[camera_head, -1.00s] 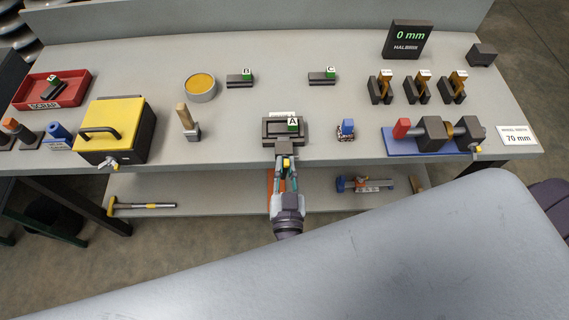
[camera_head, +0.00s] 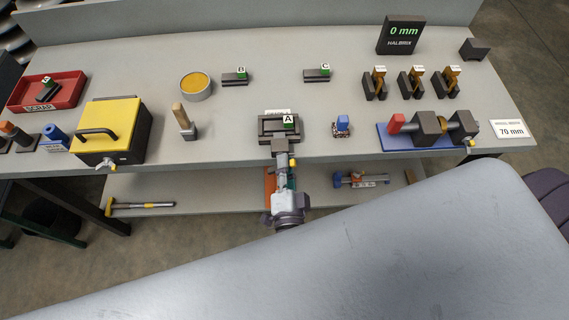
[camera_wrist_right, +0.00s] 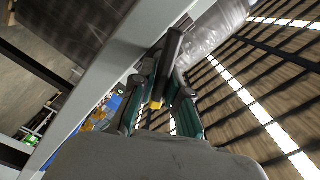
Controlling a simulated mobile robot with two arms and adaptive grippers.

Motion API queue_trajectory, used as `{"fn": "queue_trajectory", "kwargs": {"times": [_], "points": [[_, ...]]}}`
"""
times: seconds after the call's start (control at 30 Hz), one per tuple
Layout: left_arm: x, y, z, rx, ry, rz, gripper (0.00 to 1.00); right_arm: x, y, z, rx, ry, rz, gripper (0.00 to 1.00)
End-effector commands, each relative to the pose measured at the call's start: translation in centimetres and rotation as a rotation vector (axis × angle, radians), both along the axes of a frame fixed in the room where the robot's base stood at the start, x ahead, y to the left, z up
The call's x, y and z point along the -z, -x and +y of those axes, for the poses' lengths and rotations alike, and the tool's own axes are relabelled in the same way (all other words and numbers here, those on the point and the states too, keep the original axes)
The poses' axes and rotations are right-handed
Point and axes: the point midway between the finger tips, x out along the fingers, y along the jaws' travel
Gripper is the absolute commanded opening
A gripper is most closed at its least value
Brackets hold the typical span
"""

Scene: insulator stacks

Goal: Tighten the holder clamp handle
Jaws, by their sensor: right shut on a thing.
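The dark holder (camera_head: 264,129) with a green-and-white "A" tag sits at the front edge of the bench. Its clamp handle (camera_wrist_right: 168,62) shows in the right wrist view as a dark bar with a yellow end (camera_wrist_right: 156,104). My right gripper (camera_head: 284,163) is at the bench's front edge just below the holder, shut on the handle. In the right wrist view its teal fingers (camera_wrist_right: 163,88) lie on both sides of the bar. My left gripper is not in view.
On the bench (camera_head: 220,112) are a yellow-lidded box (camera_head: 113,122) and brush-like tool (camera_head: 183,120) to the left, and a small blue-topped item (camera_head: 342,126) and blue-based fixture (camera_head: 428,130) to the right.

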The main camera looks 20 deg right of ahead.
Motion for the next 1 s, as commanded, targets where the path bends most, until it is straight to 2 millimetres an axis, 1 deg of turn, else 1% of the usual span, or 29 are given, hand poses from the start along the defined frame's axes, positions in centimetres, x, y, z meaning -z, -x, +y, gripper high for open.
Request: {"fn": "queue_trajectory", "kwargs": {"times": [0.2, 0.5, 0.7, 1.0], "points": [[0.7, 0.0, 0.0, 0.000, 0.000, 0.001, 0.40, 0.4, 0.0, -0.1, 0.000, -0.188, -0.054, 0.00], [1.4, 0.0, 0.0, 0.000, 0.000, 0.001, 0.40, 0.5, 0.0, -0.1, 0.000, -0.384, -0.111, 0.00], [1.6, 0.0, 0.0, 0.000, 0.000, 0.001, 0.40, 0.6, 0.0, -0.1, -0.001, -0.459, -0.131, 0.00], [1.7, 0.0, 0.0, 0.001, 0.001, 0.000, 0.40, 0.6, 0.0, -0.1, -0.001, -0.494, -0.141, 0.00]]}}
